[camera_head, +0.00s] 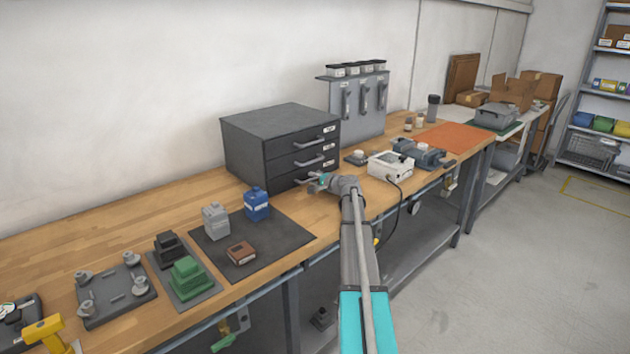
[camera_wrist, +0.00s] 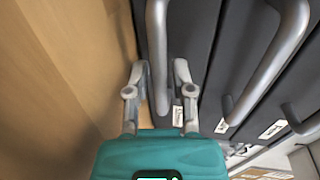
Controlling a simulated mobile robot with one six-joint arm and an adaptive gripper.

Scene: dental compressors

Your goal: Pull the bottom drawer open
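The dark drawer cabinet (camera_head: 265,118) stands on the wooden bench against the wall, with three drawers and grey bar handles. The bottom drawer (camera_head: 283,183) looks closed. My gripper (camera_head: 320,181) is at the right part of its front, just above the bench top. In the wrist view the bottom drawer's handle (camera_wrist: 157,45) runs between the two fingers of my gripper (camera_wrist: 161,72). The fingers stand apart, one on each side of the bar, with a gap seen on at least the right side. The middle drawer's handle (camera_wrist: 270,65) is to the right, clear of the fingers.
The bench top (camera_wrist: 70,60) lies close beside my gripper. A white box device (camera_head: 390,165) with a cable stands to the right. A dark mat (camera_head: 285,236) with a blue container (camera_head: 256,204), a grey container (camera_head: 215,221) and a brown block (camera_head: 240,252) lies in front of the cabinet.

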